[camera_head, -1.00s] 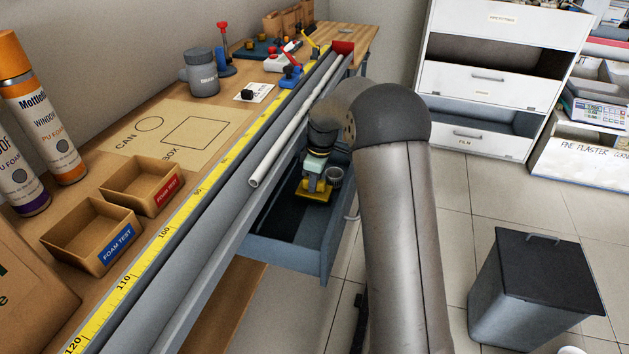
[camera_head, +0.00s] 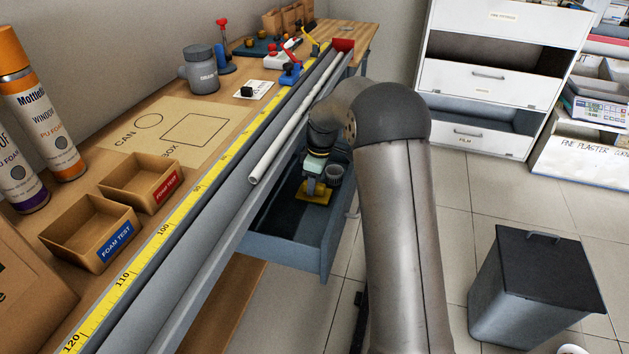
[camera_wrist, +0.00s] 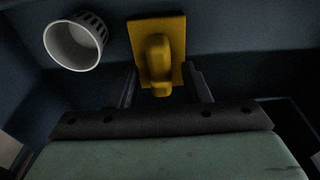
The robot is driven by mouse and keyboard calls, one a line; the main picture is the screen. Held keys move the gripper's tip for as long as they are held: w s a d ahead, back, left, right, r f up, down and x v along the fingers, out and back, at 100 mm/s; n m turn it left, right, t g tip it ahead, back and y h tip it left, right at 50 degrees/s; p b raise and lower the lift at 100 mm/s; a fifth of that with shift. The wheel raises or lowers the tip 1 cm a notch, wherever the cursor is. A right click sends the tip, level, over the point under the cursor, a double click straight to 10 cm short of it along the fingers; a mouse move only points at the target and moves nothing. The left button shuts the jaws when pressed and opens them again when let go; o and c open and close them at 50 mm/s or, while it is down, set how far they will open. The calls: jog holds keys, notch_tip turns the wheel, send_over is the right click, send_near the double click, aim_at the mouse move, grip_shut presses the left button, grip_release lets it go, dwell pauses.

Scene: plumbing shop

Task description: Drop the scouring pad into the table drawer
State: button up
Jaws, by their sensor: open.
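The scouring pad (camera_head: 314,196) is a yellow plate with a raised grip. It appears to lie on the floor of the open grey-blue table drawer (camera_head: 285,259). In the wrist view the pad (camera_wrist: 172,32) is just ahead of my gripper (camera_wrist: 162,76), with its grip reaching between the two spread fingers. My gripper is open, and there is a gap on each side of the grip. In the head view my gripper (camera_head: 311,186) is low over the drawer, partly hidden by my arm.
A ribbed white cup (camera_wrist: 76,42) stands in the drawer beside the pad. A white pipe (camera_head: 290,122) lies along the bench edge above the drawer. Foam test boxes (camera_head: 90,230) stand on the bench. A dark bin (camera_head: 535,290) stands on the floor at right.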

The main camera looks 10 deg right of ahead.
aim_at(319, 184)
notch_tip(319, 184, up, 12)
jog(key=d+p, duration=0.1)
jog(key=p, duration=0.1)
jog(key=s+a+r+m, duration=0.25)
jog(key=s+m, duration=0.25)
jog(key=s, duration=1.2)
jog(key=s+f+m, duration=0.2)
jog(key=s+m, duration=0.1)
jog(key=s, duration=0.7)
jog(key=s+f+m+g+h, duration=0.1)
jog(key=s+f+m, duration=0.2)
jog(key=s, duration=0.7)
jog(key=shift+s+a+f+m, duration=0.2)
jog(key=shift+s+m, duration=0.15)
jog(key=shift+m, duration=0.05)
